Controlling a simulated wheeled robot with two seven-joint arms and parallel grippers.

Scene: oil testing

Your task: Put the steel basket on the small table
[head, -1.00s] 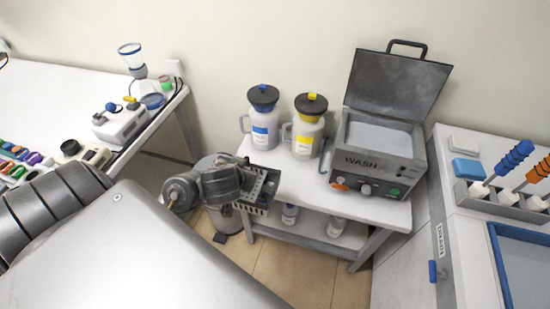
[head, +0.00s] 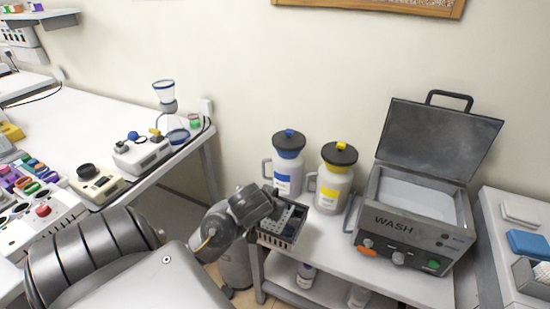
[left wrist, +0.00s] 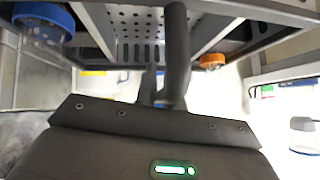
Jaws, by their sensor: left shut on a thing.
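The steel basket (head: 290,236) is a grey slotted box, held over the front left corner of the small table (head: 325,252) in the head view. My left gripper (head: 268,205) is shut on its dark handle. In the left wrist view, the perforated basket (left wrist: 140,25) shows above my left gripper (left wrist: 165,88). Something dark blue sits inside the basket in the head view; what it is cannot be told. I cannot tell whether the basket's bottom touches the table top. My right gripper is not in view.
On the small table stand a blue-labelled jug (head: 288,175), a yellow-labelled jug (head: 333,187) and the open WASH bath (head: 410,225). Bottles (head: 305,272) stand on the lower shelf. A long white bench (head: 60,130) is at left. The table's front middle is clear.

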